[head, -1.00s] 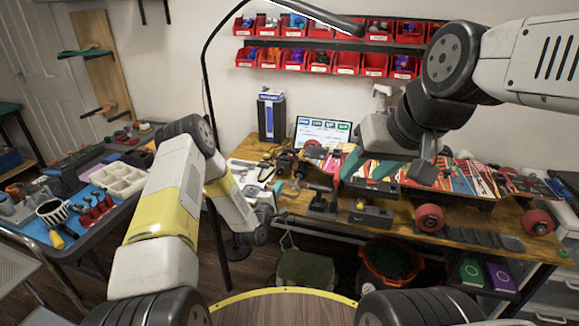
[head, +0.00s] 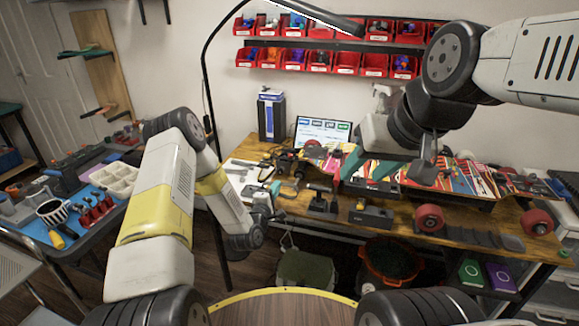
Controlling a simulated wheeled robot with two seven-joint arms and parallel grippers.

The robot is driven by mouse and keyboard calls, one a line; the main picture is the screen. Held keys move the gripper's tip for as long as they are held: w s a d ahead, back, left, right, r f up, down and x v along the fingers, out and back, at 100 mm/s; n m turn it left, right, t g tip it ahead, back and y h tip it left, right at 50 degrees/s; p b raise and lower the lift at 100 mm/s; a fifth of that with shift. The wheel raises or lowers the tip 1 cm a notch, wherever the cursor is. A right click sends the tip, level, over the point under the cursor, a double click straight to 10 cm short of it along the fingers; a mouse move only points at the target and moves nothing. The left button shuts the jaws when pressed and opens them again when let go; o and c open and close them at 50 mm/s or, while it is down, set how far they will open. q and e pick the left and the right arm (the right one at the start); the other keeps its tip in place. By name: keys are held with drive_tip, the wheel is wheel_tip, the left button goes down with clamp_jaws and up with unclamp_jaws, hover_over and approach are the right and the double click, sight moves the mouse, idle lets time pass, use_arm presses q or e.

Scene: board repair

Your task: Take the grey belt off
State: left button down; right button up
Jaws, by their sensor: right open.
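The skateboard (head: 470,178), with bright red, yellow and white graphics, lies along the workbench with red wheels (head: 430,217) at its front side. I cannot make out a grey belt for certain. A dark grey strip (head: 470,235) lies along the front edge near the wheels, but I cannot tell whether it is the belt. My left gripper (head: 268,194) is low at the bench's left front edge, apart from the board. Its jaws are too small to read.
Red parts bins (head: 320,62) hang behind. A tool cart (head: 75,252) stands left. Buckets (head: 392,262) sit below.

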use_arm(q)
drive_tip(key=s+a+r, duration=0.1)
drive_tip(key=s+r, duration=0.3)
drive_tip(key=r, duration=0.1)
drive_tip(key=shift+a, duration=0.15)
idle(0.3)
